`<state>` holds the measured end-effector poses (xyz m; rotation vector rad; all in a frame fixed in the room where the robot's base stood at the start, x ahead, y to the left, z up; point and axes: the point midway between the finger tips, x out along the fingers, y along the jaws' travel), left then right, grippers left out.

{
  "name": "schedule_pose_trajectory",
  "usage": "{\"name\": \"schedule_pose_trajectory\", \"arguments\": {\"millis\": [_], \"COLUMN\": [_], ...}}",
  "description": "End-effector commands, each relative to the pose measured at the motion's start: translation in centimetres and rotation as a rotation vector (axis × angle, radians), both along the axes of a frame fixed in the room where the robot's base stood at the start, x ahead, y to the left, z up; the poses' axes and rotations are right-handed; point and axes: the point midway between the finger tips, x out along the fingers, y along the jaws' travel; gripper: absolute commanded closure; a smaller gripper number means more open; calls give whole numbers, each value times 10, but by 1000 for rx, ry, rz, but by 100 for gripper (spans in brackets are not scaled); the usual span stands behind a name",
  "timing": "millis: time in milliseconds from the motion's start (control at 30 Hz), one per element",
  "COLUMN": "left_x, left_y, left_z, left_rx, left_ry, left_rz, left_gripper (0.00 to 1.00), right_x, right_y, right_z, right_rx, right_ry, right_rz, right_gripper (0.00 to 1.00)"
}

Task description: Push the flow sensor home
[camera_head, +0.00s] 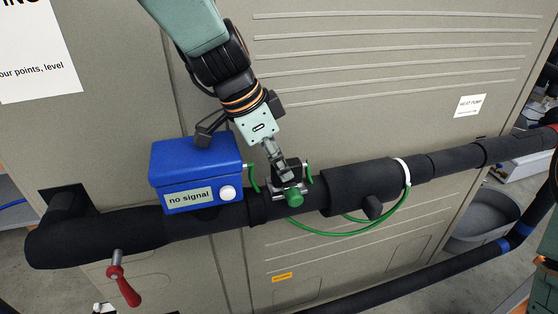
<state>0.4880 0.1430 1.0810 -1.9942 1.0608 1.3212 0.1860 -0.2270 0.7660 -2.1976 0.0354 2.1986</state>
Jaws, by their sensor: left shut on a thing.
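The flow sensor, a small grey and green piece (294,197), sits on the black insulated pipe (345,186) in the middle of the view. My left gripper (284,174) reaches down from above and is shut on the top of it. The fingers hide part of the sensor, and I cannot tell how deep it sits. A blue box (195,168) left of the gripper reads "no signal" and has a white round button. A green cable (345,231) loops below the pipe to a white band (403,172). My right gripper is not in view.
A beige heat pump cabinet (400,85) stands close behind the pipe. A red-handled valve (122,284) hangs below the pipe at left. A second dark pipe (440,272) runs low at right. A grey tub (485,218) stands on the floor behind.

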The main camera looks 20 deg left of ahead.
Motion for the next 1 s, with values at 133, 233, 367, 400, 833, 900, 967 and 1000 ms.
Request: {"name": "schedule_pose_trajectory", "arguments": {"millis": [133,233,367,400,833,900,967,1000], "left_x": [0,0,0,0,0,0,0,0], "left_y": [0,0,0,0,0,0,0,0], "left_z": [-3,-4,-3,-3,-3,-4,-4,-4], "left_rx": [0,0,0,0,0,0,0,0], "left_ry": [0,0,0,0,0,0,0,0], "left_rz": [0,0,0,0,0,0,0,0], "left_gripper": [100,100,70,67,48,48,48,48], "right_x": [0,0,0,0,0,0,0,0], "right_y": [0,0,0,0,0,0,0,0], "right_z": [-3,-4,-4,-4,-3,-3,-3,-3], "right_rx": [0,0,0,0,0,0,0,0], "right_ry": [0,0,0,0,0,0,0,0], "right_rz": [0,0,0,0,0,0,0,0], "right_gripper": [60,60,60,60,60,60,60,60]}}
